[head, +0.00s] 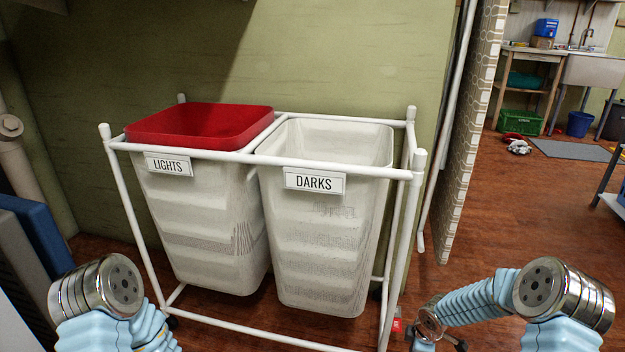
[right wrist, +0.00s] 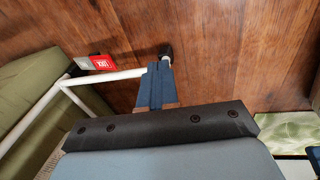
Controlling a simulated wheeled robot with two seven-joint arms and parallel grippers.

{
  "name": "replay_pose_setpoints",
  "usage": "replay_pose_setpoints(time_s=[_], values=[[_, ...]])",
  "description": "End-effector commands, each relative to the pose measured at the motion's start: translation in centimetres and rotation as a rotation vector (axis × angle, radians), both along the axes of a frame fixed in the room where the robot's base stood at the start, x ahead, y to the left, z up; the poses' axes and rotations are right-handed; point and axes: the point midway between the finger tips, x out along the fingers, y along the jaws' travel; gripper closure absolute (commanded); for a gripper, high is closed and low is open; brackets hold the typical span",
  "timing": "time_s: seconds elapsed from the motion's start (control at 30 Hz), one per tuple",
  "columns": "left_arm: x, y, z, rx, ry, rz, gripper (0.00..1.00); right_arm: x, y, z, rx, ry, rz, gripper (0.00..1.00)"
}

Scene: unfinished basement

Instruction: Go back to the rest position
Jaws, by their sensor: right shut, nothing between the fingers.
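My right arm comes in at the lower right of the head view, bent inward, with its wrist low beside the front right leg of the laundry sorter's white frame (head: 397,240). In the right wrist view my right gripper (right wrist: 161,70) has its dark blue fingers together, with nothing between them. It points down toward the wooden floor, close to a white tube and black caster of the frame; I cannot tell whether they touch. My left arm shows only its links at the lower left; its gripper is out of view.
The sorter holds a LIGHTS bin (head: 205,225) with a red top (head: 195,122) and a DARKS bin (head: 320,240), which looks empty. A small red-and-grey item (right wrist: 103,62) lies by the frame's foot. Open wooden floor (head: 520,225) lies to the right.

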Motion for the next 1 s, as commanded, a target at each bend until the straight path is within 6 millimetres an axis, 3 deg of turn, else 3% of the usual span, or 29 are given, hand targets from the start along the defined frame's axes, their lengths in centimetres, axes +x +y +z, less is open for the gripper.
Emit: replay_pose_setpoints(time_s=[0.17, 0.37, 0.47, 0.63, 0.7, 0.8, 1.0], values=[[-0.1, -0.1, 0.9, -0.001, 0.001, -0.002, 0.29, -2.1, 2.9, -0.2, 0.096, 0.033, -0.085, 1.00], [-0.1, -0.2, 2.4, -0.002, 0.001, -0.005, 0.29, -6.3, 7.9, -0.2, 0.258, 0.105, -0.279, 1.00], [-0.2, -0.3, 3.5, -0.003, 0.001, -0.006, 0.29, -9.5, 11.1, 0.2, 0.355, 0.167, -0.444, 1.00], [-0.3, -0.6, 6.1, -0.006, 0.002, -0.012, 0.29, -17.0, 15.8, 2.0, 0.477, 0.305, -0.876, 1.00], [-0.4, -0.7, 7.0, -0.007, 0.003, -0.014, 0.29, -20.1, 16.6, 2.8, 0.485, 0.346, -1.079, 1.00], [-0.4, -0.8, 7.5, -0.009, 0.003, -0.016, 0.29, -22.9, 16.7, 3.4, 0.470, 0.366, -1.274, 1.00], [-0.4, -0.9, 7.4, -0.009, 0.003, -0.017, 0.29, -24.2, 16.5, 3.3, 0.455, 0.368, -1.369, 1.00]])
